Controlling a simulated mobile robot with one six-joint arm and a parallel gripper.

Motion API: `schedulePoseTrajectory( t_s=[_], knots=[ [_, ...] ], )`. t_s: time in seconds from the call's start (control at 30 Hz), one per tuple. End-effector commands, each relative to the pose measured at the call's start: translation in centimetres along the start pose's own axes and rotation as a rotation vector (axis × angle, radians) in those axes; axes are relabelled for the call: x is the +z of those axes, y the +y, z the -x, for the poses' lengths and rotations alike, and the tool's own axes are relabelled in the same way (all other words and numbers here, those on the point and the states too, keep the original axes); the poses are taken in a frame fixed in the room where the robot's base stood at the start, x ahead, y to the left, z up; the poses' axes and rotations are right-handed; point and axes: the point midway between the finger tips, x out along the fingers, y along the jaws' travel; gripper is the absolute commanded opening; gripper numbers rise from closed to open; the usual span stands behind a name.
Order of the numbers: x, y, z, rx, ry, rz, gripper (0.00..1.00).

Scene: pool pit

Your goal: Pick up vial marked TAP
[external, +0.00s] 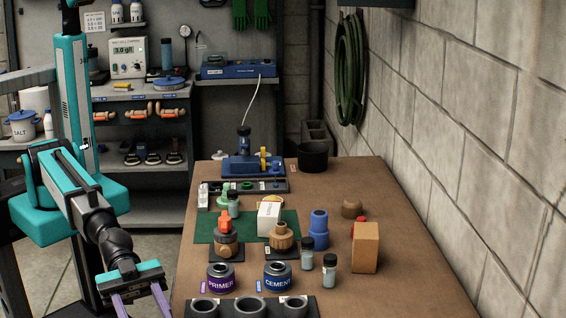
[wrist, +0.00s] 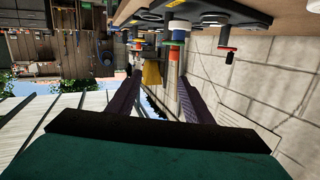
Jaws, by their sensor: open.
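Two small dark-capped vials stand upright side by side on the brown bench: one vial (external: 307,260) and, just right of it, another vial (external: 329,273). A third similar vial (external: 233,204) stands farther back, by the green mat. I cannot read any label, so I cannot tell which is marked TAP. My gripper (external: 143,303) is open and empty, off the bench's left side and well apart from the vials. In the wrist view its two purple fingers (wrist: 158,85) are spread apart. No vial can be made out for certain there.
The PRIMER can (external: 221,276) and CEMENT can (external: 278,275) stand at the bench's near left, behind a dark holder (external: 250,307). A blue fitting (external: 319,230) and wooden block (external: 365,247) flank the two vials. A block wall (external: 490,130) bounds the right; bench front right is clear.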

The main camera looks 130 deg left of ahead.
Motion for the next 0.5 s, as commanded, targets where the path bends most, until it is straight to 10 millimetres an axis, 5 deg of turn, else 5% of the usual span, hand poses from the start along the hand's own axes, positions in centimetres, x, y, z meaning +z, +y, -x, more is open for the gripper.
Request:
schedulePoseTrajectory(
  t_s=[0.5],
  knots=[
    [2.3,-14.7,7.4,0.052,-0.334,-0.199,0.46]
  ],
)
